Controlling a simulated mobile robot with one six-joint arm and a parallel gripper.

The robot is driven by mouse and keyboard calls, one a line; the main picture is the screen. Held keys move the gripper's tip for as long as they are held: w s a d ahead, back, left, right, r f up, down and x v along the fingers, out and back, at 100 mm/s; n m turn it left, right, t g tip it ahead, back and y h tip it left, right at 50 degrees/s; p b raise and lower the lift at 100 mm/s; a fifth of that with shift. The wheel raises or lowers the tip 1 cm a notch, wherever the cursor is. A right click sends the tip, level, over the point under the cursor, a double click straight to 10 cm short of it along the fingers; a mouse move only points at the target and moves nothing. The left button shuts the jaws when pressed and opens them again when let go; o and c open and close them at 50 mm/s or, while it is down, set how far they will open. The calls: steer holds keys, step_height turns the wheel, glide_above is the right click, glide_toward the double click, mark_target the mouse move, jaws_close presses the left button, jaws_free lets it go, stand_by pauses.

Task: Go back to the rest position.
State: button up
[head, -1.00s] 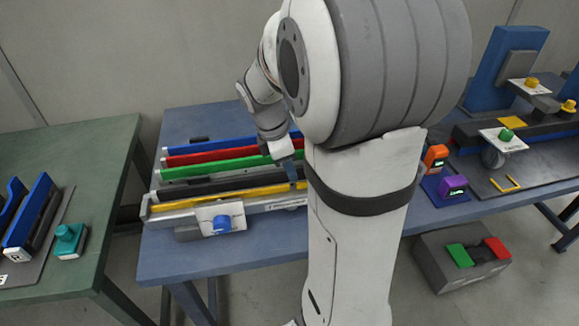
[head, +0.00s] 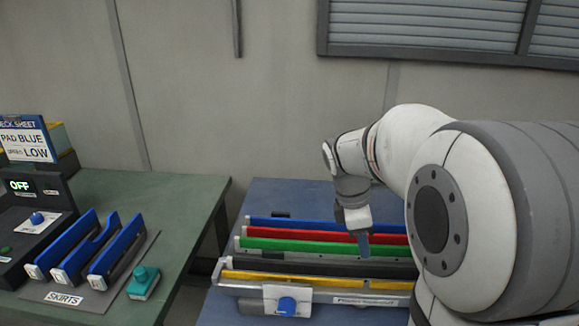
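My gripper (head: 363,246) hangs over the blue table, pointing down, its tip in front of the green and black bars. From this angle I cannot tell whether its fingers are open or shut, and no held object shows. Below and around it is a rack with a blue bar (head: 300,223), a red bar (head: 290,234), a green bar (head: 300,246), a black bar (head: 300,265) and a yellow bar (head: 300,279). My arm covers the rack's right end.
A green table (head: 175,190) at left holds blue skirts (head: 117,245) on a grey mat, a teal button block (head: 143,282), a control box reading OFF (head: 20,186) and a check sheet (head: 26,140). A gap separates the tables. The wall behind has a shuttered window (head: 440,35).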

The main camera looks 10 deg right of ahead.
steer(key=s+a+m+t+y+p, duration=0.2)
steer(key=s+a+m+t, duration=0.1)
steer(key=s+a+m, duration=0.7)
steer(key=s+m, duration=0.2)
steer(key=m, duration=0.2)
steer(key=shift+s+a+m+y, duration=0.2)
steer(key=shift+s+m+y, duration=0.2)
